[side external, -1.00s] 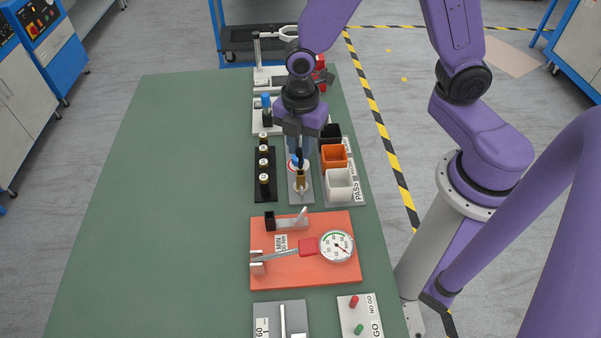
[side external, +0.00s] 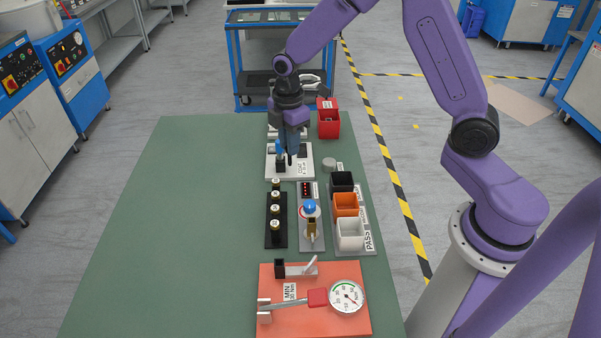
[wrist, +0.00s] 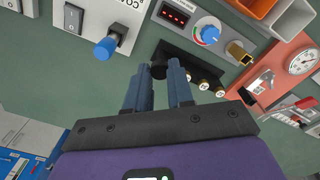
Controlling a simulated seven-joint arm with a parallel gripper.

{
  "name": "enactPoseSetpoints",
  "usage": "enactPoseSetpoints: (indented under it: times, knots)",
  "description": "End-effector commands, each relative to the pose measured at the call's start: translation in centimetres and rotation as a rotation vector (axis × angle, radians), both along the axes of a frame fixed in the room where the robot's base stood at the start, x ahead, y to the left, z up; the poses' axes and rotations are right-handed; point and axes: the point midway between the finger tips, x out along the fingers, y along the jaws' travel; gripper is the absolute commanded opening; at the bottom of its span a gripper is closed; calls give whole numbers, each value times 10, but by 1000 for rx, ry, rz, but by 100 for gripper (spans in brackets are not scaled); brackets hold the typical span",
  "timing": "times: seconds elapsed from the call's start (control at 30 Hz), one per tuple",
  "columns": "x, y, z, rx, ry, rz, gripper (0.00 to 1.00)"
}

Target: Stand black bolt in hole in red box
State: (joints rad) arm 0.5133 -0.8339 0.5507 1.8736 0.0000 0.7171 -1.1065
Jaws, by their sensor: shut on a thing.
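My gripper (side external: 291,150) is above the white board at the far part of the table in the side view. In the wrist view its two blue-grey fingers (wrist: 169,76) are closed around a small black piece, which looks like the black bolt (wrist: 159,66); its lower part is hard to make out. The red box (side external: 329,125) stands at the far right end of the table, to the right of and beyond my gripper, with a pale label on it. I cannot make out its hole. The box is not in the wrist view.
A white board (side external: 304,174) with a blue knob on a black block (side external: 281,157) lies under my gripper. Nearer are a black rack (side external: 275,238), a grey fixture with a blue dial (side external: 310,208), black, orange and white bins (side external: 346,204), and an orange gauge plate (side external: 318,327). The table's left is clear.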

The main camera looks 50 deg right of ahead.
Motion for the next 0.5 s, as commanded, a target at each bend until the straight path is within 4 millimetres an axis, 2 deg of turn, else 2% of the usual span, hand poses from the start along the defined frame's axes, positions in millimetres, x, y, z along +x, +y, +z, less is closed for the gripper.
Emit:
enactPoseSetpoints:
  times: [0.03,0.2,0.3,0.5]
  knots:
    - [16,-17,1,0,-1,-55,0]
    - [57,-77,7,0,-2,-215,0]
    - [75,-115,11,1,-2,-306,0]
    - [95,-194,18,0,-2,-476,0]
